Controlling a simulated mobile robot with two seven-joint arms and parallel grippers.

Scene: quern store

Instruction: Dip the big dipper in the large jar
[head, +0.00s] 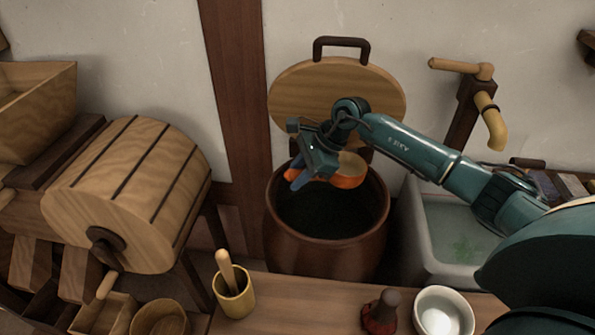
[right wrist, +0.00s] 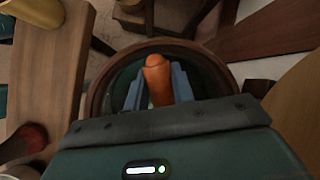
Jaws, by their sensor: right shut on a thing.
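The large jar (head: 325,253) is a dark reddish-brown round vessel standing open behind the bench, with a dark interior. My right gripper (head: 303,178) is shut on the big dipper (head: 345,178), an orange piece with a pale wooden-looking top, and holds it over the jar's mouth near the back rim. In the right wrist view the dipper's orange part (right wrist: 157,82) sits between the two blue-grey fingers, with the jar's round rim (right wrist: 98,88) around them. Whether the dipper is below the rim, I cannot tell. My left gripper is not in view.
A round wooden lid (head: 300,88) with a dark handle stands behind the jar. A stone sink (head: 415,235) and wooden tap (head: 488,115) are to the right. A wooden drum (head: 125,195) is at left. The bench (head: 300,300) carries a yellow cup (head: 234,295) and white bowl (head: 443,312).

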